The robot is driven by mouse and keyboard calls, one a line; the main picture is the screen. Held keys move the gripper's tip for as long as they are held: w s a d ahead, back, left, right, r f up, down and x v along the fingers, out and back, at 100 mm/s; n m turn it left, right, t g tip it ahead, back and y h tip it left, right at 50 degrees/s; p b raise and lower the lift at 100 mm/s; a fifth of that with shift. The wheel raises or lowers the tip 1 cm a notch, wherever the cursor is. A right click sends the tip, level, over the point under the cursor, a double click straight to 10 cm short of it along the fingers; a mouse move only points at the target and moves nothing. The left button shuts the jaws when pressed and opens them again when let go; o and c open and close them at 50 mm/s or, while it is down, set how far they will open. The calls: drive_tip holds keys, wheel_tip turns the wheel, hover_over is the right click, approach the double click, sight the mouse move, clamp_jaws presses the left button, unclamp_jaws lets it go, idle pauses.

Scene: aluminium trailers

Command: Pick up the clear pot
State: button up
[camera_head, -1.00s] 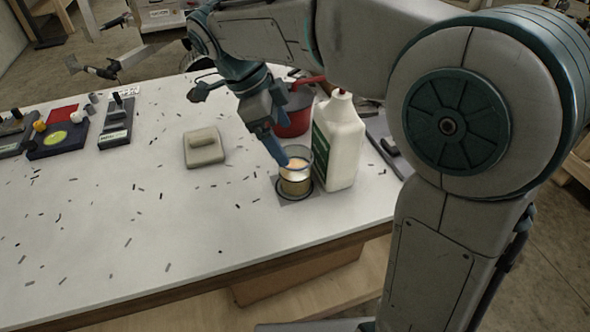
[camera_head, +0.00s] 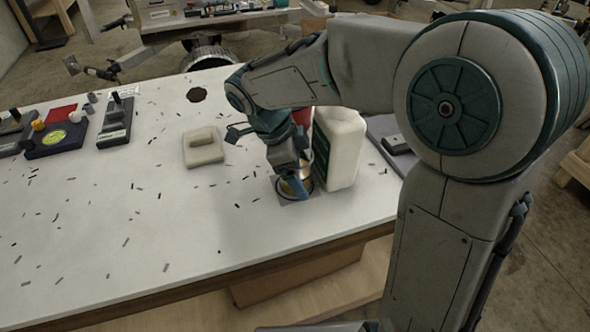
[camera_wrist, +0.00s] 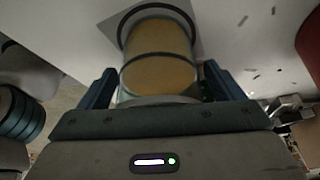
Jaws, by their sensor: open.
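The clear pot (camera_wrist: 158,62) is a see-through cylinder with amber contents and dark rings. In the wrist view it stands between the two fingers of my gripper (camera_wrist: 155,88), which are apart, with gaps on both sides. In the head view the pot (camera_head: 308,184) stands upright on a grey square (camera_head: 287,201) near the table's right front. My gripper (camera_head: 296,186) reaches down over it there and hides much of it.
A white jug (camera_head: 341,148) stands close to the right of the pot. A red pot, mostly hidden behind my arm, shows in the wrist view (camera_wrist: 310,42). The front left of the table (camera_head: 100,240) has only small dark bits.

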drive_tip(key=shift+c, duration=0.2)
drive_tip(key=c, duration=1.2)
drive_tip(key=shift+a+r, duration=0.1)
drive_tip(key=shift+r, duration=0.05)
